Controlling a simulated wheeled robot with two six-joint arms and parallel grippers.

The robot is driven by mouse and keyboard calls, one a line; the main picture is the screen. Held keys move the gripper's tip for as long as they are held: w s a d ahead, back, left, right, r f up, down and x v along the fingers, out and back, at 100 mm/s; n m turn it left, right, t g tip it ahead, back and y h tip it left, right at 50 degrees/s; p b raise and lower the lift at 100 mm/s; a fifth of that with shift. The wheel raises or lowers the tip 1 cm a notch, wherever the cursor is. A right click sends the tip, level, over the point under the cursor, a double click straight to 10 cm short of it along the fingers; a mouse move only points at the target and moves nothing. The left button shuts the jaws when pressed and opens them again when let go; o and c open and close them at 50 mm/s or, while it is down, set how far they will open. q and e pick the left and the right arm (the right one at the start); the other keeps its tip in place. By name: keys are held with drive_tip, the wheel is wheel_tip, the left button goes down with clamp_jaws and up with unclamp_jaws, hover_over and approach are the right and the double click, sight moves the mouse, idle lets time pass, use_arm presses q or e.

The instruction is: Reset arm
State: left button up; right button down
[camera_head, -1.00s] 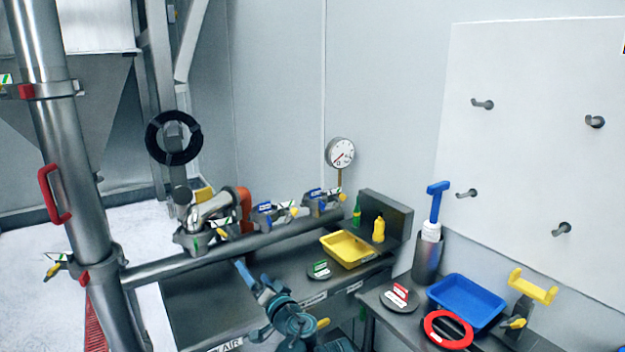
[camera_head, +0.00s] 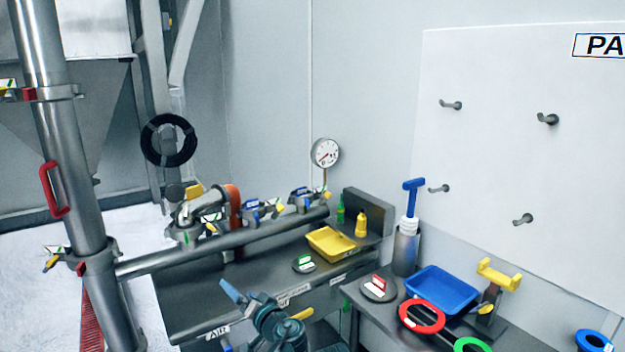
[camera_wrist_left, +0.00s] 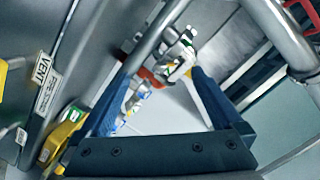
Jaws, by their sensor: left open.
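My left gripper (camera_head: 238,296) shows low in the middle of the head view, in front of the dark bench, with a blue finger pointing up and left. In the left wrist view its two blue fingers (camera_wrist_left: 164,85) are spread apart with nothing held between them. Beyond the fingers are the steel pipe and a clamp valve (camera_wrist_left: 181,55). I cannot tell the exact gap to them. My right gripper is not in view.
A horizontal pipe (camera_head: 260,235) with several valves crosses above the bench. A yellow tray (camera_head: 330,243), a blue tray (camera_head: 442,290), a red ring (camera_head: 421,316) and a yellow-topped stand (camera_head: 498,275) are to the right. A gauge (camera_head: 325,153) stands behind. The hook panel (camera_head: 490,150) has free wall around it.

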use_arm(q)
drive_tip(key=s+a+f+n+g+h, duration=0.1)
drive_tip(key=s+a+f+g, duration=0.25)
drive_tip(key=f, duration=0.25)
drive_tip(key=s+a+f+n+g+h, duration=0.1)
drive_tip(key=s+a+f+g+h, duration=0.1)
drive_tip(key=s+f+g, duration=0.3)
drive_tip(key=s+d+f+g+h, duration=0.25)
drive_tip(key=s+f+h, duration=0.2)
drive_tip(key=f, duration=0.25)
drive_tip(key=s+d+r+m+g+h+p, duration=0.1)
drive_tip(key=s+d+r+m+p, duration=0.1)
drive_tip(key=s+d, duration=0.3)
drive_tip(key=s+d+r+m+g+p, duration=0.1)
drive_tip(key=s+d+r+m+p, duration=0.1)
drive_tip(key=d, duration=0.7)
drive_tip(key=s+r+p, duration=0.1)
drive_tip(key=s+p, duration=0.1)
drive_tip(key=s, duration=0.1)
drive_tip(key=shift+d+r+h, duration=0.25)
drive_tip(key=shift+d+h, duration=0.1)
drive_tip(key=shift+d, duration=0.05)
